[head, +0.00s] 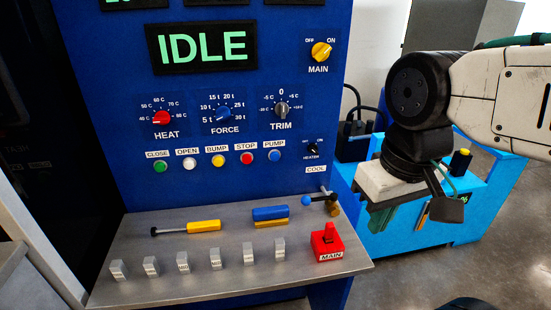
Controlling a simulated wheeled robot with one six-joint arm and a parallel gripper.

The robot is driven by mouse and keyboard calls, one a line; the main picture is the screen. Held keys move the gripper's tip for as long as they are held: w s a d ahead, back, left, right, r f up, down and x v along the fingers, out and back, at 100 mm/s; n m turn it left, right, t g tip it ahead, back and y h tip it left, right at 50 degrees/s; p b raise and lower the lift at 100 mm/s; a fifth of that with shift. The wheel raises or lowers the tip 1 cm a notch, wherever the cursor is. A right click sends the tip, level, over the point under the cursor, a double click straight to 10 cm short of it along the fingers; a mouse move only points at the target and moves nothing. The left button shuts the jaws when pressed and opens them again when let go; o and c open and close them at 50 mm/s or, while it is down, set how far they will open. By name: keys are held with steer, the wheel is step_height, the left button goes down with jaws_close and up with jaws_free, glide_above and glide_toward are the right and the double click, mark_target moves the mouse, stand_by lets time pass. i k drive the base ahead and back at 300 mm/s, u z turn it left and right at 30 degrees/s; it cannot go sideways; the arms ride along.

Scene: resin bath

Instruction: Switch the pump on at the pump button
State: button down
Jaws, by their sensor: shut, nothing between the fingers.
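The pump button (274,155) is a small round blue button under a white PUMP label, at the right end of the button row on the blue panel. It is in plain view and nothing touches it. My gripper (384,217) hangs at the right of the head view, pointing down, shut and empty. It is to the right of the pump button and lower in the picture, apart from the panel. The display (202,48) reads IDLE in green.
The red stop button (246,157) sits just left of the pump button. A steel shelf (165,285) with levers, a red MAIN switch (327,242) and several grey blocks juts out below. A light-blue cart (490,205) stands behind my gripper.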

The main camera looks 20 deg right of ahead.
mark_target(274, 156)
steer(key=z, duration=1.35)
steer(key=k, duration=0.8)
steer(key=u, duration=1)
steer(key=i, duration=0.5)
steer(key=u, duration=0.1)
